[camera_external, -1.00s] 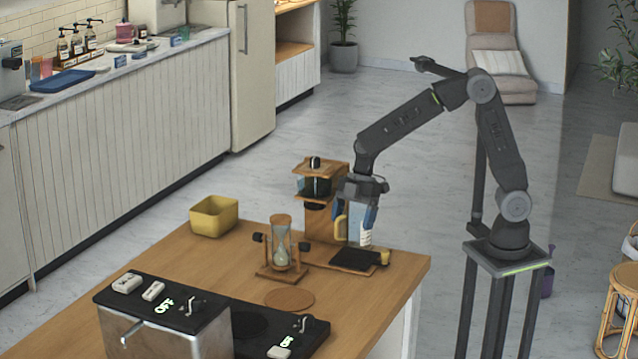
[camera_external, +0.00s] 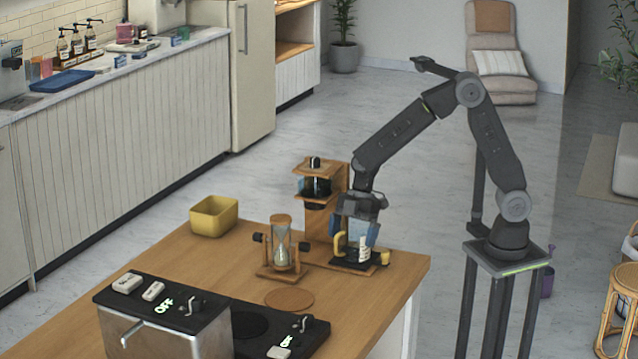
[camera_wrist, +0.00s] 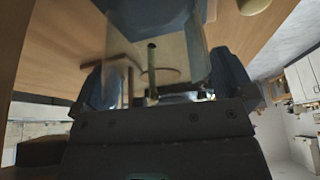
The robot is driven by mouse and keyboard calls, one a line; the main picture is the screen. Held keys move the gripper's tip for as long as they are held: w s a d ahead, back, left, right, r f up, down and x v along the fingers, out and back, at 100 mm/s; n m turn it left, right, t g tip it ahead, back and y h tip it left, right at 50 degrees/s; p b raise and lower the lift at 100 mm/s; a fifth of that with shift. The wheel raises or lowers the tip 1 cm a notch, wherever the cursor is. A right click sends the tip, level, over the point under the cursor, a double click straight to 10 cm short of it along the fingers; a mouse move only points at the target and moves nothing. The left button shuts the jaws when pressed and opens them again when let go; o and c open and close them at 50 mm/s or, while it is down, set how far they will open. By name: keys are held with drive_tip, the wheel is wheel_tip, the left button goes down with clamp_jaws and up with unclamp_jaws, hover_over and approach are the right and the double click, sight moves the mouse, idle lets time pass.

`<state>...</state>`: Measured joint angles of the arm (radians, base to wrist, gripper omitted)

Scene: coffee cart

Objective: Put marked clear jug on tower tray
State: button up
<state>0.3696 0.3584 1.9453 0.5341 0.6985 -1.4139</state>
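The clear jug (camera_external: 363,250) has a yellow handle (camera_external: 340,244) and a white mark on its side. My gripper (camera_external: 357,236) is shut on it from above, with blue finger pads at its sides. The jug is upright and low over the dark tower tray (camera_external: 376,268), at the foot of the wooden tower (camera_external: 341,187). Its base looks at or very near the tray; I cannot tell whether it touches. In the wrist view, clear walls show between the two blue fingers (camera_wrist: 165,82), and the jug's base is unclear.
A dark glass vessel sits higher on the tower. A yellow bin (camera_external: 213,215), a round cork mat (camera_external: 289,299) and a black-topped machine (camera_external: 165,302) share the wooden counter.

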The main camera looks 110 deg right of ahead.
drive_tip(key=s+a+r+m+h, duration=0.1)
drive_tip(key=s+a+r+m, duration=0.15)
drive_tip(key=s+r, duration=0.35)
drive_tip(key=s+a+r+m, duration=0.1)
drive_tip(key=s+a+r, duration=0.2)
drive_tip(key=r, duration=0.4)
drive_tip(key=s+a+r+m+t+h, duration=0.1)
drive_tip(key=s+a+r+m+t, duration=0.1)
drive_tip(key=s, duration=0.7)
drive_tip(key=shift+s+a+r+m+h, duration=0.15)
drive_tip(key=shift+s+a+m+h, duration=0.35)
drive_tip(key=shift+m, duration=0.55)
